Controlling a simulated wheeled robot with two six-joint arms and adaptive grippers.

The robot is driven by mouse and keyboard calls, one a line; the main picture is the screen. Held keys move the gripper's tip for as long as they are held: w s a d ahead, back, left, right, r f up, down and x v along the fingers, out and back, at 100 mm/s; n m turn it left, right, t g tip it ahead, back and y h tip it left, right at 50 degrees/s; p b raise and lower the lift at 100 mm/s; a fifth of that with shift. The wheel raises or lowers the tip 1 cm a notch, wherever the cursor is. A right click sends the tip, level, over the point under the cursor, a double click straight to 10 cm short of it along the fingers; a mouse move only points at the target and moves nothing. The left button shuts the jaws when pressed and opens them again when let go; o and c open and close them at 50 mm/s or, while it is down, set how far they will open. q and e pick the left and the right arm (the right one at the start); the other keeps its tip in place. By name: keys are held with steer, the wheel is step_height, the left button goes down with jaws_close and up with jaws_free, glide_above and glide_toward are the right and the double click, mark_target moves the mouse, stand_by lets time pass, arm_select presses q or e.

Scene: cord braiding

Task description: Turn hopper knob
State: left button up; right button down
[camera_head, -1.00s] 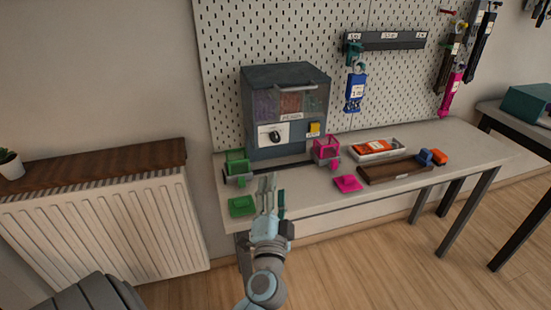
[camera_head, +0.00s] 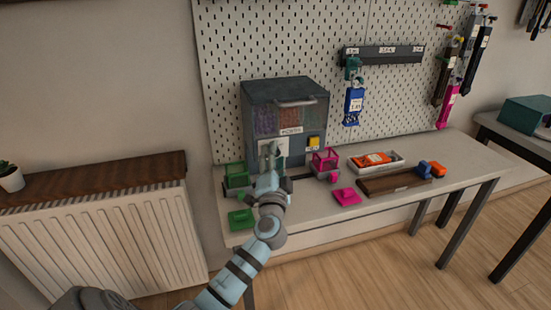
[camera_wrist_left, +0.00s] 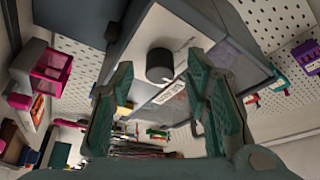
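The hopper (camera_head: 266,92) is a dark grey box standing on the bench against the pegboard. Its black knob (camera_wrist_left: 159,66) sits on a white plate on the hopper's front and shows in the left wrist view. My left gripper (camera_head: 270,150) is in front of that plate and covers the knob in the head view. In the left wrist view its green fingers (camera_wrist_left: 158,100) are wide apart, with the knob seen between and beyond them. The fingers do not appear to touch the knob. My right gripper is not in view.
A green bin (camera_head: 237,174) and a pink bin (camera_head: 325,161) stand on either side of the hopper's front. A green lid (camera_head: 241,219) and a pink lid (camera_head: 346,197) lie near the bench front. A white tray (camera_head: 393,163) is to the right.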

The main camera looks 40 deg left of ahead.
arm_select(q)
jaws_close()
steer(key=shift+r+m+g+h+p, duration=0.1)
steer(key=shift+m+g+h+p, duration=0.4)
steer(key=shift+m+p, duration=2.15)
steer(key=shift+r+m+g+h+p, duration=0.15)
steer(key=shift+m+g+h+p, duration=0.75)
steer(key=shift+p, duration=3.05)
steer(key=shift+r+m+g+p, duration=0.1)
steer(key=shift+m+g+p, duration=0.2)
steer(key=shift+m+p, duration=2.5)
steer(key=shift+n+p, duration=0.5)
steer(key=shift+n, duration=0.05)
